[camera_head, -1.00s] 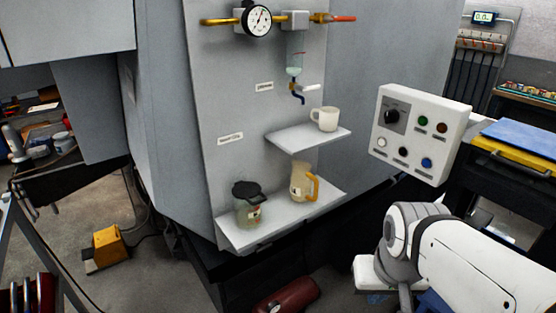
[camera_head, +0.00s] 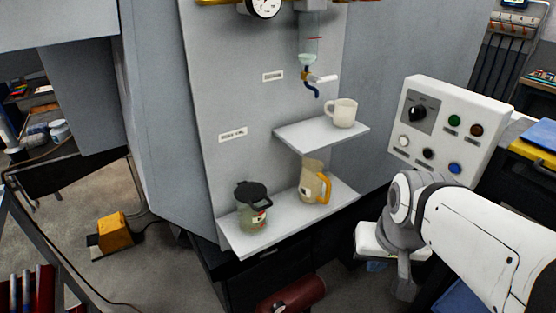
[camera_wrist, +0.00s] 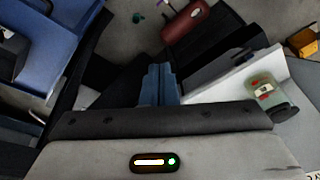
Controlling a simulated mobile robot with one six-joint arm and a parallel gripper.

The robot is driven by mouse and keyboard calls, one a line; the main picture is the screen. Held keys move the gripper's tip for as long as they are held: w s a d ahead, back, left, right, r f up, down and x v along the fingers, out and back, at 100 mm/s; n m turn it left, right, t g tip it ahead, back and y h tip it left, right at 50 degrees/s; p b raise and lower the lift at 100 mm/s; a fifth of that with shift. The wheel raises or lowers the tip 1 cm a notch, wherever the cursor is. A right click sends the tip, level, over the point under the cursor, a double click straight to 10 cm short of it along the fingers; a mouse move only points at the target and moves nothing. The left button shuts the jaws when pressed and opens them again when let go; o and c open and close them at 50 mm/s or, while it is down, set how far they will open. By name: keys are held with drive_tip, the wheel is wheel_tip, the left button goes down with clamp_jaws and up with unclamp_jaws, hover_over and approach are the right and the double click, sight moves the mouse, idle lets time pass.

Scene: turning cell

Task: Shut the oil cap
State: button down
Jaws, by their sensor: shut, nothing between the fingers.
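The likely oil cap is a black lid (camera_head: 252,194) on a clear jar (camera_head: 254,218) at the left of the lower shelf. The lid looks slightly tilted; I cannot tell whether it is fully seated. In the wrist view the jar (camera_wrist: 263,92) is at the right, with its dark lid (camera_wrist: 286,113) towards the lower right. My gripper (camera_wrist: 160,82) shows there as two bluish fingers held together, empty and apart from the jar. In the head view my gripper is mostly hidden below my wrist, to the right of the shelves.
A pitcher with an orange handle (camera_head: 313,184) stands right of the jar. A white mug (camera_head: 343,113) sits on the upper shelf (camera_head: 300,135), below a tap. A button panel (camera_head: 442,130) is close above my arm. A red cylinder (camera_head: 292,295) lies below the shelves.

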drive_tip(key=w+a+r+m+t+y+p, duration=0.1)
drive_tip(key=w+a+r+m+y+p, duration=0.1)
drive_tip(key=w+a+r+m, duration=0.45)
drive_tip(key=m+y+p, duration=0.1)
drive_tip(key=m+p, duration=0.1)
drive_tip(key=m, duration=0.1)
approach(265, 207)
drive_tip(key=x, duration=0.6)
drive_tip(key=shift+w+f, duration=0.1)
drive_tip(key=shift+f, duration=0.3)
drive_tip(key=shift+s+f+b, duration=0.2)
drive_tip(key=shift+f+b, duration=0.6)
drive_tip(key=shift+f, duration=0.25)
drive_tip(key=shift+r, duration=0.1)
